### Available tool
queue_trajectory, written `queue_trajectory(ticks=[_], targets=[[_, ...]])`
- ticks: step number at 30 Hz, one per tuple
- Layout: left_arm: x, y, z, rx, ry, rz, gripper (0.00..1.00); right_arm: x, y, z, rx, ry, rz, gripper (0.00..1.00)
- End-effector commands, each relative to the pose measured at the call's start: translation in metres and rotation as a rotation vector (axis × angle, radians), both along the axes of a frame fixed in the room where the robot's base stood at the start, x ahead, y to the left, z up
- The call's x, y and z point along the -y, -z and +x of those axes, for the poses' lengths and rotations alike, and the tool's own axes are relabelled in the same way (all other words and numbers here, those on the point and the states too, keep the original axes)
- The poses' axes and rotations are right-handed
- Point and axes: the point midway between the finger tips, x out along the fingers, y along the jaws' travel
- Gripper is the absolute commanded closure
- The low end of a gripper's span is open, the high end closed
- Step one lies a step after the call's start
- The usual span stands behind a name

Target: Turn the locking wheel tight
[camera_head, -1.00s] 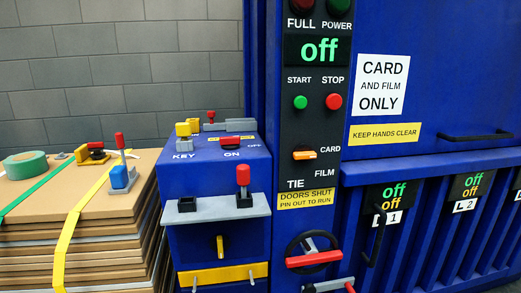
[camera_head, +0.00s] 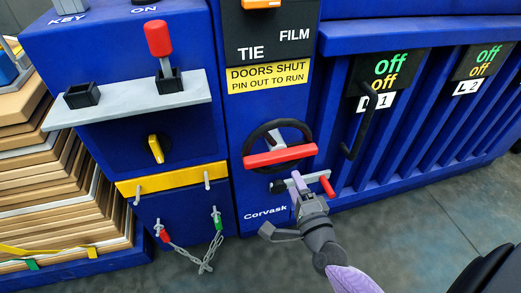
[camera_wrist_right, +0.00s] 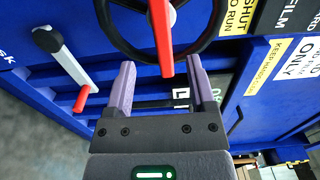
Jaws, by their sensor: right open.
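The locking wheel (camera_head: 280,145) has a black rim, grey spokes and a red bar lying nearly level across its lower part. It is on the blue machine's front below the "DOORS SHUT" label. In the head view my right gripper (camera_head: 297,182) is just below the wheel, its arm coming up from the bottom. In the right wrist view the gripper (camera_wrist_right: 161,66) is open. The end of the wheel's red bar (camera_wrist_right: 165,40) shows between the fingertips, apparently without contact; exact depth is hard to tell. My left gripper is not in view.
A grey lever with a red grip (camera_head: 327,185) is close below the wheel, near my right gripper. A black door handle (camera_head: 362,125) is to the right. A grey shelf (camera_head: 135,110) with a red-knobbed lever juts out on the left. A chain (camera_head: 192,258) hangs lower left.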

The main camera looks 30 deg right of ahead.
Motion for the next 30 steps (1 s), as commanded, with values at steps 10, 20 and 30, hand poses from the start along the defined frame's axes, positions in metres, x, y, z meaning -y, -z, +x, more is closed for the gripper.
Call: queue_trajectory(ticks=[10, 20, 30], targets=[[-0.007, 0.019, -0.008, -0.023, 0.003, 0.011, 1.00, 0.017, 0.002, 0.073, -0.001, 0.000, -0.002, 0.29], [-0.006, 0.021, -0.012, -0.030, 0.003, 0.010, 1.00, 0.022, 0.000, 0.092, -0.005, -0.002, -0.004, 0.29], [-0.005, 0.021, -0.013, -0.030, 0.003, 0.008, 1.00, 0.021, 0.000, 0.091, -0.005, -0.002, -0.005, 0.72]])
